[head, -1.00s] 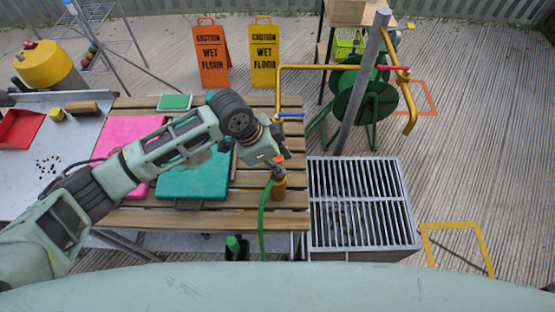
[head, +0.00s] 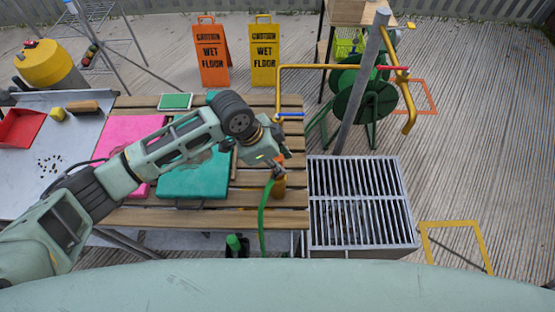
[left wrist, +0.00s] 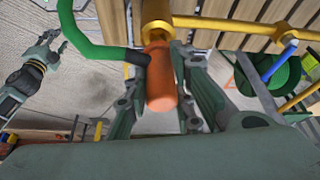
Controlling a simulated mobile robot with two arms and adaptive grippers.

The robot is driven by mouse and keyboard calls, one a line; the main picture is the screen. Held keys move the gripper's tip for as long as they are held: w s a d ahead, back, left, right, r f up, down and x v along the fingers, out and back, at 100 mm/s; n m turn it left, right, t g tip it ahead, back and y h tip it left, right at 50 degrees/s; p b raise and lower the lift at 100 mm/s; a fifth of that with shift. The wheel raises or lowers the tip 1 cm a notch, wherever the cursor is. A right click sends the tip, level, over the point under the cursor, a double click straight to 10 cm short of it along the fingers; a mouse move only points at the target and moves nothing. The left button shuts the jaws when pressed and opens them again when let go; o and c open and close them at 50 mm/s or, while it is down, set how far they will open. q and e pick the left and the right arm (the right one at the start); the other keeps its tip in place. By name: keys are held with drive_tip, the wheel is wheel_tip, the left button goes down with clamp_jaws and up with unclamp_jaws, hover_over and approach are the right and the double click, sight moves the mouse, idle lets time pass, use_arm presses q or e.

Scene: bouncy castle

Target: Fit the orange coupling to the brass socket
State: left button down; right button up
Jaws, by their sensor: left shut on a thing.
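The orange coupling (left wrist: 161,82) is between the fingers of my left gripper (left wrist: 166,72) in the left wrist view, and the gripper is shut on it. A green hose (left wrist: 84,42) with a dark end joins the coupling's side. The coupling's end meets the brass socket (left wrist: 157,14), in line with it and seemingly touching. I cannot tell how deeply it sits.
A yellow pipe (head: 320,67) with a blue lever (head: 290,115) rises behind the socket. A slatted table (head: 240,218) carries pink and teal pads. A metal grate (head: 362,205) is at the right, and a green hose reel (head: 365,105) stands behind it.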

use_arm(q)
drive_tip(key=shift+f, duration=0.5)
idle(0.5)
idle(0.8)
drive_tip(key=shift+f, duration=0.25)
idle(0.5)
drive_tip(key=shift+f+b, duration=0.55)
drive_tip(key=shift+f, duration=0.5)
idle(0.4)
drive_tip(key=c, duration=1.4)
unclamp_jaws()
drive_tip(key=shift+c, duration=0.2)
